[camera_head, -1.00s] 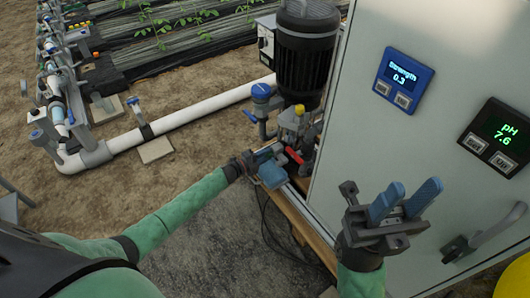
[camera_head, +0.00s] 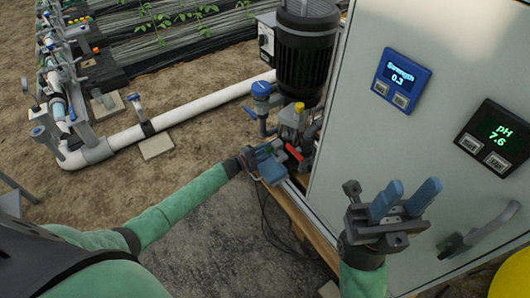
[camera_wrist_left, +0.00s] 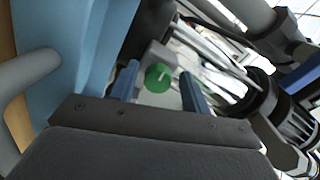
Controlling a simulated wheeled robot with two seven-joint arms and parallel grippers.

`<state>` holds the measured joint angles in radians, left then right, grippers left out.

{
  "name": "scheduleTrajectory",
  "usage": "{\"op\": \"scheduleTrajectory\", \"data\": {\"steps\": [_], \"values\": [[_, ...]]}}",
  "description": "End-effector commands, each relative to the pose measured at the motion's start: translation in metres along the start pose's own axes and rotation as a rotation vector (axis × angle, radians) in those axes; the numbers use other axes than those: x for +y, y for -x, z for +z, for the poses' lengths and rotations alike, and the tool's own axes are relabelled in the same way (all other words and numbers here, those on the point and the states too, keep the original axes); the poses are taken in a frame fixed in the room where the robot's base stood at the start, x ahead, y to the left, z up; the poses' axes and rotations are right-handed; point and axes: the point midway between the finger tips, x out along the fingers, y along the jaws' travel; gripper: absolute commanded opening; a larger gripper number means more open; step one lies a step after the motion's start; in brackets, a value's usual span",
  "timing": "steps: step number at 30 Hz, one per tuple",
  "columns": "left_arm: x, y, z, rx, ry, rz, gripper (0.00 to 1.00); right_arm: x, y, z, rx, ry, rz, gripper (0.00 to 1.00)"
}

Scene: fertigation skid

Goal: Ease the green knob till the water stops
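The green knob (camera_wrist_left: 158,77) shows in the left wrist view as a small round knob with a pale mark on its face. My left gripper (camera_wrist_left: 162,86) is open, with one blue finger on each side of the knob in that view. I cannot tell whether the fingers touch it. In the head view my left gripper (camera_head: 268,156) is at the low pipework beside the cabinet, and the knob is not distinguishable there. My right gripper (camera_head: 404,202) is open and empty in front of the cabinet. No running water is distinguishable.
A grey cabinet (camera_head: 345,150) stands on the right, with a Strength display (camera_head: 400,75) reading 0.3, a pH display (camera_head: 497,133) reading 7.6 and a handle (camera_head: 482,228). A dark pump motor (camera_head: 303,55), a red lever (camera_head: 294,152) and a blue-capped valve (camera_head: 261,88) crowd the left gripper.

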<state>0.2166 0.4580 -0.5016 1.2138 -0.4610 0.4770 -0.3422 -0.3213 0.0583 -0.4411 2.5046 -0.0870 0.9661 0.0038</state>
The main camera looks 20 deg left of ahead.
Motion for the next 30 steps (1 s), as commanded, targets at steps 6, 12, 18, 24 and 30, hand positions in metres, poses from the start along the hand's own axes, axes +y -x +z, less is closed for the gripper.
{"op": "scheduleTrajectory", "data": {"steps": [6,12,18,24,30], "values": [[0.001,0.000,-0.002,0.003,0.001,0.000,0.52,0.000,-0.003,0.001,0.009,-0.001,-0.003,0.36],[0.001,0.007,-0.002,0.003,0.001,0.001,0.52,0.000,-0.005,0.001,0.010,0.000,-0.004,0.36],[0.000,0.036,-0.002,0.002,0.001,0.001,0.52,0.000,-0.006,-0.001,-0.001,0.010,-0.008,0.36],[0.001,0.064,-0.002,0.002,0.001,0.002,0.52,0.001,-0.005,-0.003,-0.010,0.020,-0.012,0.36],[0.001,0.077,-0.001,0.002,0.001,0.000,0.52,0.003,-0.006,-0.003,-0.008,0.031,-0.018,0.36]]}}
